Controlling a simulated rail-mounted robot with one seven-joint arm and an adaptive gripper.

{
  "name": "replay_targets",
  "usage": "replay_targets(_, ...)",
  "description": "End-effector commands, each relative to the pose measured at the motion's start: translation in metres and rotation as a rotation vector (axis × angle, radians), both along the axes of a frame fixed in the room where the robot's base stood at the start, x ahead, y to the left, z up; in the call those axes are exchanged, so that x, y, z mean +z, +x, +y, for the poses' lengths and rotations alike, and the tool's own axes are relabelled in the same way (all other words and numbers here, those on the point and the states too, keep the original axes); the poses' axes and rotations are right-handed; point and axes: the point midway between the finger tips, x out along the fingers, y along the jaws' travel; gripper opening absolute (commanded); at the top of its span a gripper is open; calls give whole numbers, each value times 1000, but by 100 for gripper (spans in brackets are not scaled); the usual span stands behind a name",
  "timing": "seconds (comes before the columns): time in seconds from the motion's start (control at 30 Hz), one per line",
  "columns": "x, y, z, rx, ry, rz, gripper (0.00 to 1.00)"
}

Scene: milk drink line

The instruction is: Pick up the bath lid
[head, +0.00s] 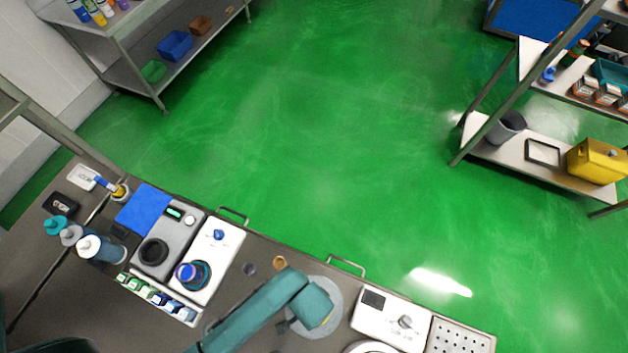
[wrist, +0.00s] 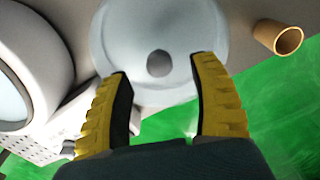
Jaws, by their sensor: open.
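A pale grey round lid (wrist: 160,25) with a dark round knob (wrist: 158,63) at its middle fills the top centre of the wrist view. In the head view the same grey disc (head: 334,320) lies on the bench, partly covered by my teal arm. My gripper (wrist: 162,66) has its two yellow fingers apart, one on each side of the knob in the picture. Nothing is held between them. I cannot tell how high the fingertips are above the lid. The head view hides my fingers behind the arm.
A small brown cup (wrist: 278,38) stands beside the lid. A white round-rimmed vessel (wrist: 62,65) is on the other side, near a white control box (head: 378,315) and a perforated rack (head: 458,340). Bottles and a white device (head: 219,250) stand farther left on the bench.

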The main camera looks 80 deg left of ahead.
Motion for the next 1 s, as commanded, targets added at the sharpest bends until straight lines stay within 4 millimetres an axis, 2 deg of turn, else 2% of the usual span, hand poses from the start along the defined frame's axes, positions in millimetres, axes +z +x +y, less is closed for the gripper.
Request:
replay_targets(0.23, -41, 2, 0, -1, -1, 2, 62)
replay_targets(0.33, -47, 2, 0, -1, -1, 1, 62)
replay_targets(0.53, -47, 2, 0, 0, 0, 0, 60)
replay_targets(0.83, -47, 2, 0, 0, 0, 0, 3)
replay_targets(0.87, -47, 2, 0, 0, 0, 0, 0)
replay_targets(1.0, -47, 2, 0, 0, 0, 0, 0)
